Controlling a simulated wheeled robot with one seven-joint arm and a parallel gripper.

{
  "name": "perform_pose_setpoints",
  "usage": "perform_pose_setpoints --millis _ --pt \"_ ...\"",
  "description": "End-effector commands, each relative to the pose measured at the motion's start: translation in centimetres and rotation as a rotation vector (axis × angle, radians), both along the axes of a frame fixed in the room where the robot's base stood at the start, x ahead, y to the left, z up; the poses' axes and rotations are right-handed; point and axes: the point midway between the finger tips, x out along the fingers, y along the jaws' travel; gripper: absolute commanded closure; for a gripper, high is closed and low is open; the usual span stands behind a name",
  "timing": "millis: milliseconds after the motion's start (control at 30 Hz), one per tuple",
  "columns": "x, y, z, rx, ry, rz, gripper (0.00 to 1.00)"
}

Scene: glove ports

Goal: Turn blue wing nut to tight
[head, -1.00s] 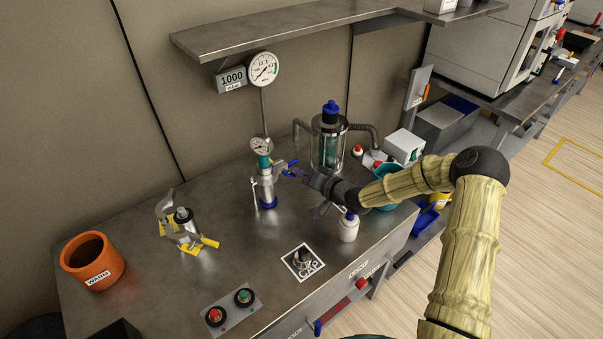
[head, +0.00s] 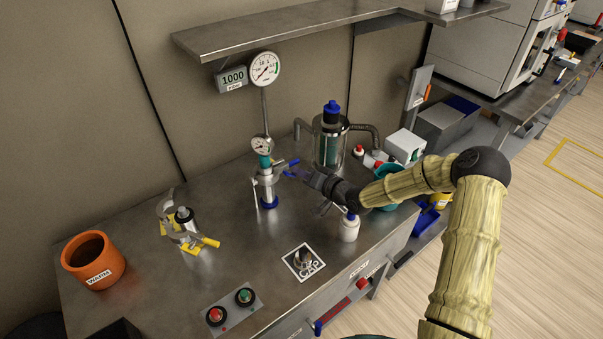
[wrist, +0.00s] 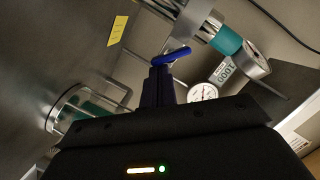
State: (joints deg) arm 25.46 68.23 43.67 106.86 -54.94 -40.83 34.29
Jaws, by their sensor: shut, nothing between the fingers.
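The blue wing nut (head: 293,162) sticks out on the right side of an upright metal fitting (head: 267,183) with a teal collar and a small gauge on top. In the wrist view the wing nut (wrist: 172,57) shows as a slanted blue bar just beyond my fingertips. My gripper (head: 290,173) has blue fingers, comes in from the right and is shut with nothing held. Its fingertips (wrist: 160,68) lie close beside the wing nut; whether they touch it I cannot tell.
A glass vessel with a blue cap (head: 331,140) stands behind my gripper. A white bottle (head: 349,228) stands below my wrist. A clamp with yellow handles (head: 187,228) and an orange WARM pot (head: 93,260) are at left. A shelf (head: 300,27) overhangs the back.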

Motion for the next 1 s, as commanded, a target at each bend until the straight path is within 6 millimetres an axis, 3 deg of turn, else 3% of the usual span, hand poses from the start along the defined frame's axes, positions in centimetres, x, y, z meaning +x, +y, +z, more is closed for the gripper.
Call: perform_pose_setpoints --millis 367,633,700,1000 --pt "0.1 -0.1 0.4 0.000 -0.001 0.002 1.00" --pt "1.2 -1.4 3.9 0.000 -0.003 0.009 1.00" --pt "0.0 -2.6 3.2 -0.002 0.001 0.009 1.00" --pt "-3.6 -7.1 4.3 -0.001 0.000 0.010 1.00"
